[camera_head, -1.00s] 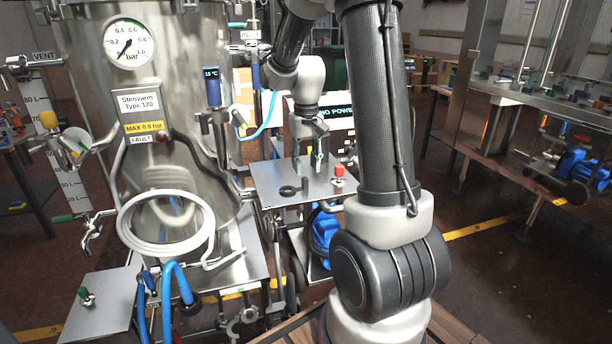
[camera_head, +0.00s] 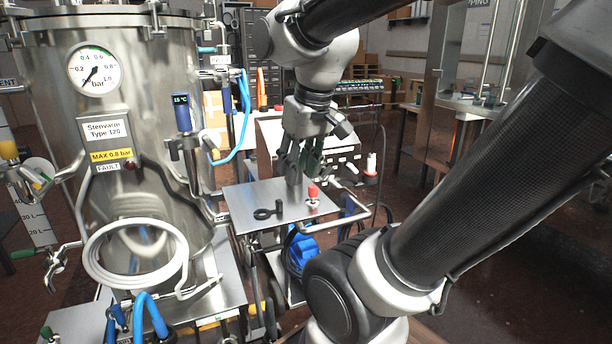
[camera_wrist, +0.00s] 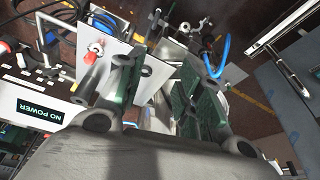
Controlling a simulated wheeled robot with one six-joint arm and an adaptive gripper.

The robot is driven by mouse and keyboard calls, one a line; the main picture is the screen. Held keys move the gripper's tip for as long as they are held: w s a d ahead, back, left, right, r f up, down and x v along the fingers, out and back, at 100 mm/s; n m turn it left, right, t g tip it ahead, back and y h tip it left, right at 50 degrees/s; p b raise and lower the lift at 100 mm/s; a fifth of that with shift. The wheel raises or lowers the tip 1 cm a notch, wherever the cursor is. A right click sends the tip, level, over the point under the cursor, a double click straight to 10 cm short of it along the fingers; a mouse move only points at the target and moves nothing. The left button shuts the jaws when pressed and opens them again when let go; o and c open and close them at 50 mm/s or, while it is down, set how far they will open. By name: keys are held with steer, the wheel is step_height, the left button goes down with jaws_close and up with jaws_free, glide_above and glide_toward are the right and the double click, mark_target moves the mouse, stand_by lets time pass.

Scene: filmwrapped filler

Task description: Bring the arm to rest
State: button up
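My arm reaches across the head view. My gripper (camera_head: 300,168) points down above the back part of a grey metal plate (camera_head: 250,197). Its two fingers stand apart, and the wrist view shows a gap between them (camera_wrist: 157,88). I see nothing held between them. A black ring-shaped clamp (camera_head: 268,211) lies on the plate in front of the gripper. A small red-topped fitting (camera_head: 313,198) stands on the plate to the right of the clamp; it also shows in the wrist view (camera_wrist: 93,55). The exact height of the fingers above the plate is hard to tell.
A large steel tank (camera_head: 150,75) with a gauge (camera_head: 94,68) and a coiled white hose (camera_head: 92,265) stands at left. A bench unit with a "NO POWER" display (camera_wrist: 40,111) is close to my gripper. A blue pump (camera_head: 303,250) sits below the plate.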

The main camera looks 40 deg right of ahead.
steer(key=shift+s+a+f+n+t, duration=0.1)
steer(key=shift+s+a+f+t, duration=0.1)
steer(key=shift+s, duration=0.4)
steer(key=shift+s+a+f+n+t, duration=0.1)
steer(key=shift+s+f+t, duration=0.05)
steer(key=shift+s, duration=0.45)
steer(key=shift+s+a+f+n+t, duration=0.1)
steer(key=shift+s+f+t, duration=0.1)
steer(key=shift+s, duration=0.4)
